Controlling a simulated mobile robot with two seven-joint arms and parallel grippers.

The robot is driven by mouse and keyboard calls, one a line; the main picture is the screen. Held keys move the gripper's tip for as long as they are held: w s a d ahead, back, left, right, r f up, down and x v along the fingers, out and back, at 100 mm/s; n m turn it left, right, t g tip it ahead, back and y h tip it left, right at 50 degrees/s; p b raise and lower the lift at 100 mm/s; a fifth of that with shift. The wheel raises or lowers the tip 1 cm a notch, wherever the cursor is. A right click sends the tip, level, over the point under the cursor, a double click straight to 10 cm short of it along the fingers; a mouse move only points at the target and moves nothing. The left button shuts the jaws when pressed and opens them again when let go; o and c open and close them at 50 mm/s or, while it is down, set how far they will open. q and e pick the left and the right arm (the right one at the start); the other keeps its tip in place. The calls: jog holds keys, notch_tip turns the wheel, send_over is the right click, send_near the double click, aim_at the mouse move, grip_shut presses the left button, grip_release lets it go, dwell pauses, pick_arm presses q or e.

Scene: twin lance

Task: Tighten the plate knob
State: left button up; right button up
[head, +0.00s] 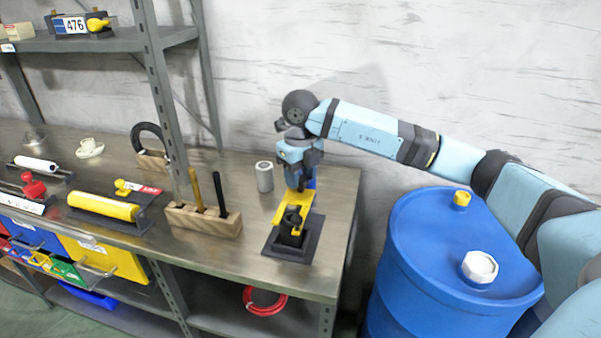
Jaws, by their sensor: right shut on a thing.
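My right gripper (302,183) reaches down from the upper right over the right end of the bench. It is shut on the upper end of a yellow piece (312,205) above a black fixture. The fingertips are small and partly hidden, so the exact grip does not show. The fixture has a dark upright body and a flat dark base (272,247) on the bench. I cannot tell which part is the plate knob. A yellow knob (97,24) sits on a block marked 476 on the upper shelf. My left gripper is not in view.
The metal bench (255,213) also carries a grey cylinder (264,176), a wooden block with upright tools (203,221) and a yellow roller (103,207). A shelf post (166,110) rises left of the block. A blue drum (418,255) stands right of the bench.

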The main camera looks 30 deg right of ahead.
jog(key=m+p, duration=0.1)
jog(key=m, duration=0.3)
jog(key=shift+r+m, duration=0.1)
jog(key=shift+m, duration=0.2)
jog(key=m+p, duration=0.1)
jog(key=m, duration=0.2)
jog(key=shift+m, duration=0.4)
jog(key=m+p, duration=0.1)
jog(key=m, duration=0.4)
jog(key=shift+p, duration=0.35)
jog(key=shift+m, duration=0.9)
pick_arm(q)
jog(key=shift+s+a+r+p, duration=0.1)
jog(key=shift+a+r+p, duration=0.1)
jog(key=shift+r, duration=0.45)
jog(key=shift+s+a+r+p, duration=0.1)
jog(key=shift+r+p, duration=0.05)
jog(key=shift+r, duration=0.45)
pick_arm(e)
jog(key=shift+m, duration=0.3)
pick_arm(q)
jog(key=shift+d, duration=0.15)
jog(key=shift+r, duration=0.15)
pick_arm(e)
jog(key=o, duration=0.9)
